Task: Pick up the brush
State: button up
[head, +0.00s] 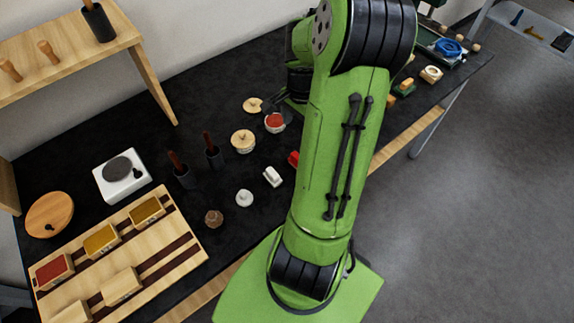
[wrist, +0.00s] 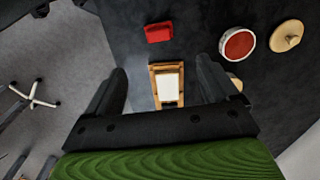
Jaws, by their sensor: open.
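In the wrist view a small wooden piece with a pale, whitish block on it (wrist: 168,86) lies on the black bench top between my finger lines. It looks like the brush, but bristles cannot be made out. My gripper (wrist: 161,66) is open and empty, one dark finger on each side of this piece; the height above it cannot be judged.
A red block (wrist: 159,32), a bowl of red contents (wrist: 238,45) and a round wooden lid (wrist: 287,36) lie close by. Dark cups with red-brown handles (head: 184,177) stand left on the bench, near a wooden tray (head: 190,262). Grey floor (head: 470,200) is open at right.

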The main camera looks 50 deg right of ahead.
aim_at(298, 156)
notch_tip(298, 156, down, 14)
jog(key=shift+f+b, duration=0.1)
jog(key=shift+b, duration=0.95)
jog(key=c, duration=1.1)
notch_tip(298, 156, up, 10)
jog(key=shift+a+r+p, duration=0.1)
jog(key=shift+r+p, duration=0.05)
jog(key=shift+p, duration=0.8)
jog(key=shift+c, duration=0.2)
